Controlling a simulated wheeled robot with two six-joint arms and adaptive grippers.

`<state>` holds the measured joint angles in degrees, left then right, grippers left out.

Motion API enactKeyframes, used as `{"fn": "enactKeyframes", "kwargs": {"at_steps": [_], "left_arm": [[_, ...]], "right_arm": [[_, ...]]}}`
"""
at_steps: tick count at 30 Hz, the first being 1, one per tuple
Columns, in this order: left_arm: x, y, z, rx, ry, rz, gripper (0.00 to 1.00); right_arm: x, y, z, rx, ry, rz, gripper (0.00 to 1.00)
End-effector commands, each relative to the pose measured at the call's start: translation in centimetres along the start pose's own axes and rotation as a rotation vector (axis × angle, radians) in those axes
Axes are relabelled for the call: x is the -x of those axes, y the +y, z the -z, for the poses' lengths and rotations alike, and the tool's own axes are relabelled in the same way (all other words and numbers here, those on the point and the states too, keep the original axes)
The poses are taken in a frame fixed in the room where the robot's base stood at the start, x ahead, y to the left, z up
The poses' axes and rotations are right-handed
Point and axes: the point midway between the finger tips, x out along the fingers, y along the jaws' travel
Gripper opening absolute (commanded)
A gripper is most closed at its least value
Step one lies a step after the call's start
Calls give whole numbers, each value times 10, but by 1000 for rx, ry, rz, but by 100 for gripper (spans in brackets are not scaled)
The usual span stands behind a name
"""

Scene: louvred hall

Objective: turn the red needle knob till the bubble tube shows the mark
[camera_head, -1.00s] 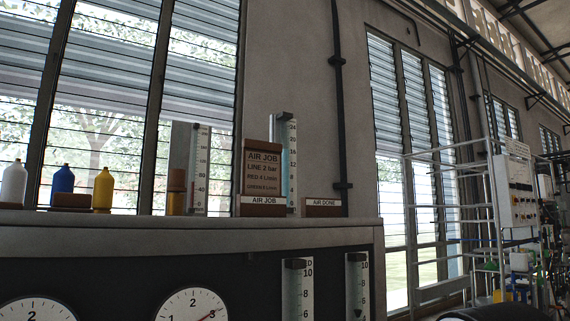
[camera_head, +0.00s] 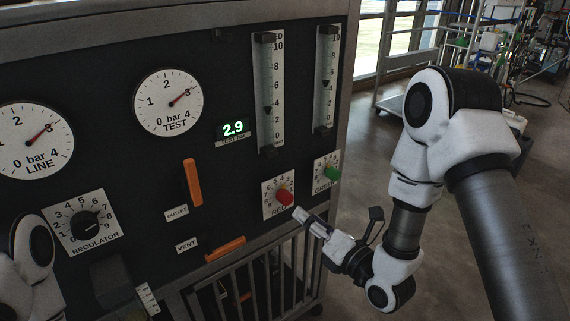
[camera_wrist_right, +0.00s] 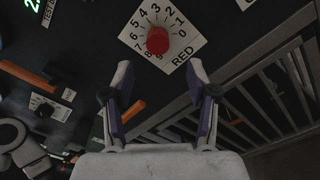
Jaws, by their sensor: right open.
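The red needle knob (camera_head: 285,197) is on a white square dial plate marked RED, low on the dark panel. In the right wrist view the red knob (camera_wrist_right: 157,40) is just beyond the fingertips. My right gripper (camera_head: 302,215) is open, just below and right of the knob in the head view. Its two fingers (camera_wrist_right: 160,65) spread to either side below the knob, with nothing between them. The tall scaled tube (camera_head: 267,85) above the knob has a dark float between 2 and 4. Part of my left arm shows at the lower left; its gripper is not clear.
A green knob (camera_head: 332,174) sits close right of the red one, under a second tube (camera_head: 326,80). Orange levers (camera_head: 193,182), a regulator knob (camera_head: 86,225), round gauges (camera_head: 168,103) and a 2.9 display (camera_head: 233,128) fill the panel. Barred grille (camera_head: 262,270) lies below.

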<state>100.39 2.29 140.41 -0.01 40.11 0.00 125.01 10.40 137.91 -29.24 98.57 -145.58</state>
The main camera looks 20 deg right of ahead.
Motion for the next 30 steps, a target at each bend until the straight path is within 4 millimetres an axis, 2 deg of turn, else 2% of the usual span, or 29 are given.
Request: {"fn": "enactKeyframes", "kwargs": {"at_steps": [1,5,11,23,30], "left_arm": [[18,0,0,0,-1,0,72],[14,0,-1,0,-2,0,72],[17,0,-1,0,-2,0,72],[27,0,-1,0,-2,0,72],[23,0,-1,0,-2,0,72]], "right_arm": [[10,7,-8,5,-4,8,58],[13,3,-2,22,-9,4,58],[-9,3,-2,24,-9,2,58],[-66,3,-3,22,-10,1,58],[-72,1,-2,21,-10,3,58]]}}
